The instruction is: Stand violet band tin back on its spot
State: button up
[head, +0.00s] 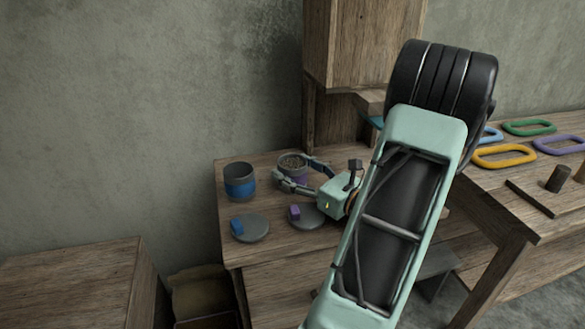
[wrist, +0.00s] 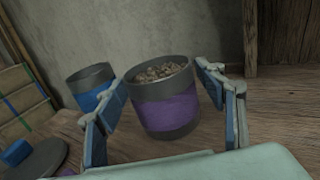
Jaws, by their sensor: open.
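The violet band tin (wrist: 166,108) is a grey cylinder with a violet band, filled with small pale bits. It stands upright on the wooden table, between the spread fingers of my gripper (wrist: 168,105) in the wrist view. My gripper is open around it; whether a finger touches it I cannot tell. In the head view the tin (head: 293,164) shows behind my gripper (head: 301,174), partly hidden by it. A grey lid with a violet knob (head: 307,216) lies in front of the tin, partly under my gripper.
A blue band tin (head: 240,182) stands to the left, its grey lid with blue knob (head: 251,229) in front. A wooden post (head: 333,120) rises behind. Coloured rings (head: 503,156) lie on the right table. An open box (head: 200,296) is below, left of the table.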

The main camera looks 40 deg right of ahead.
jog(key=s+p, duration=0.2)
jog(key=s, duration=0.9)
jog(key=shift+s+d, duration=0.15)
jog(key=shift+s, duration=0.05)
jog(key=shift+w, duration=0.1)
